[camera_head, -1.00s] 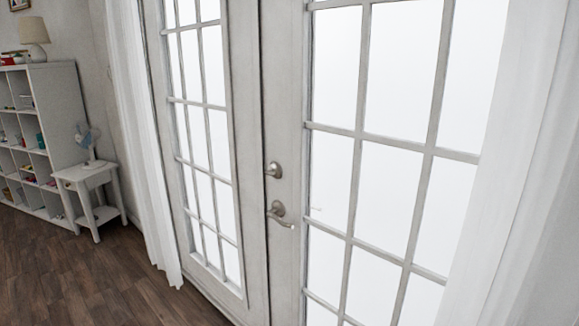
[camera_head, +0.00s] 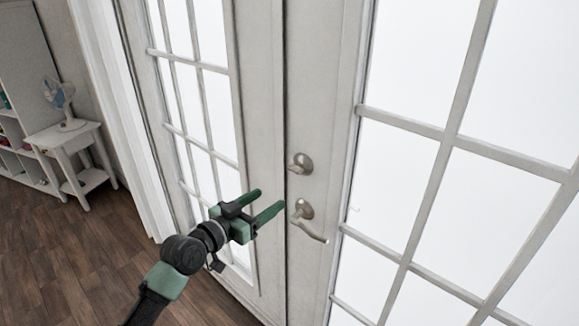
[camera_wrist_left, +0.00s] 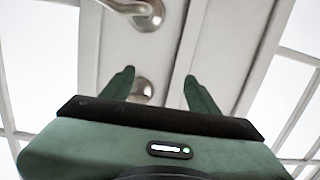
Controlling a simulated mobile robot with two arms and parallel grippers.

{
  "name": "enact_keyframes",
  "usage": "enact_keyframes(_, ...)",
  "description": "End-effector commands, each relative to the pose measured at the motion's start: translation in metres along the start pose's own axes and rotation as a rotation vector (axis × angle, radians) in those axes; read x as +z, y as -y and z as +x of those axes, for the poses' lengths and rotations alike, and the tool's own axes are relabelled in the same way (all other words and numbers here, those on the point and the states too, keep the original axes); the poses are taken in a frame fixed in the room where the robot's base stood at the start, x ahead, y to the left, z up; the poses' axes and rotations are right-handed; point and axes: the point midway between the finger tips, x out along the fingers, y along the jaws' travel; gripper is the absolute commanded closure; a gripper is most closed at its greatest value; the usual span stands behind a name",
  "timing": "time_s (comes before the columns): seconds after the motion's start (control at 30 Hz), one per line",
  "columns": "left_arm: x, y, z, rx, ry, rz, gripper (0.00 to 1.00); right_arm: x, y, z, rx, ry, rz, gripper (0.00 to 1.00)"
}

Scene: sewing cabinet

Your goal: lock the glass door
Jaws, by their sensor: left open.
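The white glass door (camera_head: 318,110) has two leaves with many panes and looks closed. On the right leaf sits a round metal lock knob (camera_head: 300,163), with a lever handle (camera_head: 309,223) below it. My left gripper (camera_head: 271,203) is open and empty, just left of the knob and the handle, with its fingers pointing toward the door. In the left wrist view the gripper (camera_wrist_left: 158,80) has its two fingers spread, with the lock knob (camera_wrist_left: 143,89) showing between them near the left finger. The lever handle (camera_wrist_left: 146,12) is at the top there. My right gripper is not in view.
A small white side table (camera_head: 68,150) with a fan (camera_head: 62,100) stands at the left by a white shelf (camera_head: 22,95). A white curtain (camera_head: 125,130) hangs beside the door. The wooden floor (camera_head: 60,260) is clear.

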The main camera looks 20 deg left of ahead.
Motion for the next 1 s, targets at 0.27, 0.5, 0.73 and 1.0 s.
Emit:
enact_keyframes(0.27, -0.065, -0.022, 0.000, 0.065, -0.095, 0.038, 0.40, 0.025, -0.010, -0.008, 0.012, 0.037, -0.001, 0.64)
enact_keyframes(0.5, -0.069, -0.024, 0.038, 0.063, -0.094, 0.036, 0.40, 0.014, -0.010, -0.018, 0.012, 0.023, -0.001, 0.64)
enact_keyframes(0.73, -0.069, -0.025, 0.064, 0.062, -0.093, 0.038, 0.40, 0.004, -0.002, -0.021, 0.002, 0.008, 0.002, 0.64)
enact_keyframes(1.0, -0.068, -0.025, 0.068, 0.062, -0.092, 0.040, 0.40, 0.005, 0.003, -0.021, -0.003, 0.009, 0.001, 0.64)
